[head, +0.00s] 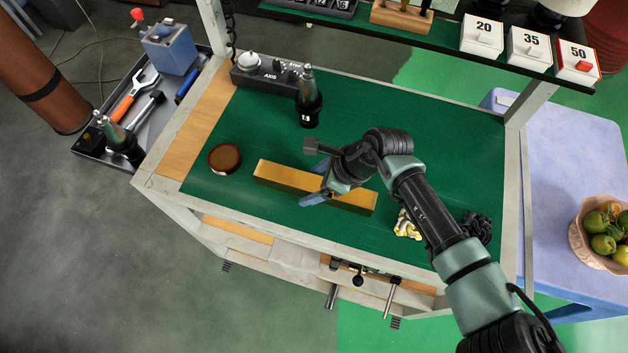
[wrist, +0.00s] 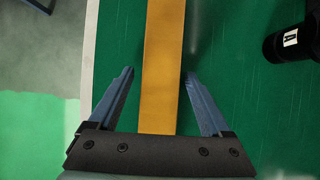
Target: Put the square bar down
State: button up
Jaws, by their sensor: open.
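The square bar (head: 278,177) is a long brass-coloured bar lying on the green top of the cart (head: 400,120), near its front edge. In the wrist view the bar (wrist: 163,60) runs up the picture between my fingers. My gripper (head: 316,198) is over the middle of the bar in the head view. In the wrist view my gripper (wrist: 160,85) is open, with a finger on each side of the bar and a gap on both sides.
A round brown-topped tin (head: 225,158) lies left of the bar. A black tool holder (head: 308,98) stands behind it. A crumpled yellow-white cloth (head: 407,225) and a dark bundle (head: 475,228) lie to the right. A shelf with numbered boxes (head: 529,49) overhangs the back. The green top's back right is clear.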

jog(key=b+v, duration=0.1)
jog(key=v, duration=1.1)
jog(key=shift+s+r+b, duration=0.35)
jog(key=shift+b, duration=0.05)
